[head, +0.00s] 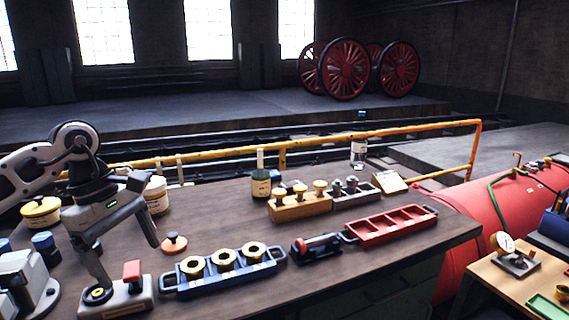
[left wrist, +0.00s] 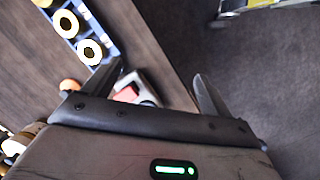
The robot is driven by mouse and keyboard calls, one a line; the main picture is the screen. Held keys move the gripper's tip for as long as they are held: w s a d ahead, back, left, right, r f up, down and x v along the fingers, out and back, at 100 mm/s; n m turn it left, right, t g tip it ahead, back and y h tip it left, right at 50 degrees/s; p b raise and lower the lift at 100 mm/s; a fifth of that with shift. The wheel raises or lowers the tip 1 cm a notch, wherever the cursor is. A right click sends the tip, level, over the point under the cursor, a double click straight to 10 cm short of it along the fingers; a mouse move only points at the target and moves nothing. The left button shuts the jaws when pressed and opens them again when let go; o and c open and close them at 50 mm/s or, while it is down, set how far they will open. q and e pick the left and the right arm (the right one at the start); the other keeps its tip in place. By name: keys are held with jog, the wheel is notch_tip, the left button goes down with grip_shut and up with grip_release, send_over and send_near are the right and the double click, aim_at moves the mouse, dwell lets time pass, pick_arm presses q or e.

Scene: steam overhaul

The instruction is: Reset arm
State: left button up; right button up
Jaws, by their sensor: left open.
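My left gripper (head: 130,265) hangs from the left arm over the left front of the workbench (head: 335,270). Its jaws are open and I see nothing held between them. In the head view it is above or beside a small grey block with a red top (head: 132,271); I cannot tell whether it touches it. The left wrist view shows the two fingers (left wrist: 162,82) spread apart, with the red-topped block (left wrist: 128,93) near the left finger and floor beyond the bench edge. My right gripper is not in view.
A blue tray with brass rings (head: 197,283) stands right of the gripper. A red tray (head: 395,238), a wooden block with brass-topped pieces (head: 300,210) and jars (head: 155,197) stand around. A yellow rail (head: 370,133) runs behind.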

pick_arm(q)
jog(key=s+d+f+n+t+h, duration=0.2)
jog(key=d+n+t+h, duration=0.1)
jog(key=d+n+h, duration=0.8)
jog(key=s+d+f+n+t+h, duration=0.25)
jog(key=d+n+h, duration=0.45)
jog(key=d, duration=0.9)
jog(key=a+f+n+t+y, duration=0.3)
jog(key=f+n+t+y, duration=0.3)
jog(key=n, duration=0.6)
jog(key=a+f+n+t+y, duration=0.4)
jog(key=f+n+t+y, duration=0.1)
jog(key=n, duration=0.7)
jog(key=s+a+f+n+g+y+b, duration=0.2)
jog(key=s+f+n, duration=0.4)
jog(key=f, duration=0.4)
jog(key=s+a+f+n+g+y+b, duration=0.1)
jog(key=s+f+n+g+y+b, duration=0.2)
jog(key=s+f+n+b, duration=0.3)
notch_tip(320, 180, down, 5)
jog(key=shift+a+r+n+g+y+b, duration=0.1)
jog(key=shift+a+n+g+y+b, duration=0.3)
jog(key=shift+n+y+b, duration=0.3)
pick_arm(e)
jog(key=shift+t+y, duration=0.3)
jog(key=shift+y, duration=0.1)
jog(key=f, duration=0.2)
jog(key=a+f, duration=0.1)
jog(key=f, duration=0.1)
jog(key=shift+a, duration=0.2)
